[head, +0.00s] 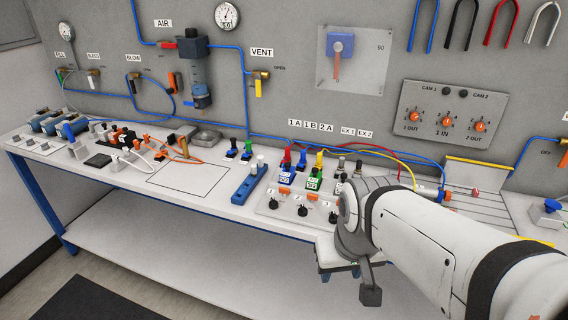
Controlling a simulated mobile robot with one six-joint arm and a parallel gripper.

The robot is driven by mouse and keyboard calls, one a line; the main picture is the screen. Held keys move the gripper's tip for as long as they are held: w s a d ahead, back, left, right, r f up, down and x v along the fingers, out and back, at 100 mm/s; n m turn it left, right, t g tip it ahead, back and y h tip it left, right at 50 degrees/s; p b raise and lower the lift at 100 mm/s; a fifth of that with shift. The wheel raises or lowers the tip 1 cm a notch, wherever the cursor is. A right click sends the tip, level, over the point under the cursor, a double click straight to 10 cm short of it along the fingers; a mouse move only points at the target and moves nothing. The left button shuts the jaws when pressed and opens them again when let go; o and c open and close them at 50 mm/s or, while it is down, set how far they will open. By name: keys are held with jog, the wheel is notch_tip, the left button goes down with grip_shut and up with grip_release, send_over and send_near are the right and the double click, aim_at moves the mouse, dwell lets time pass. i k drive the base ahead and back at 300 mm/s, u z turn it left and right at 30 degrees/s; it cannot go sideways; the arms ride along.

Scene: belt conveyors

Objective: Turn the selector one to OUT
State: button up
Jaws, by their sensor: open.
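A light panel on the bench (262,208) carries three black knobs with small labels above them. The left black knob (274,204), the middle one (303,212) and the right one (333,216) stand in a row at its front. The label text and the pointer directions are too small to read surely. My gripper (369,292) is at the front edge of the bench, right of and nearer than the knobs. It appears apart from them and is open. My wrist and white arm hide the right part of this panel.
Coloured hose fittings and blue and green valve blocks (285,178) stand just behind the knobs. A wall box (452,112) marked CAM 1 and CAM 2 has three orange knobs. A blue block (249,184) stands left. A bare outlined area (187,182) lies farther left.

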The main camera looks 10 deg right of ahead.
aim_at(273, 204)
jog(key=z, duration=0.45)
jog(key=k, duration=1.35)
jog(key=z, duration=0.1)
jog(key=i, duration=0.75)
jog(key=u, duration=0.45)
jog(key=i, duration=1)
jog(key=z, duration=0.6)
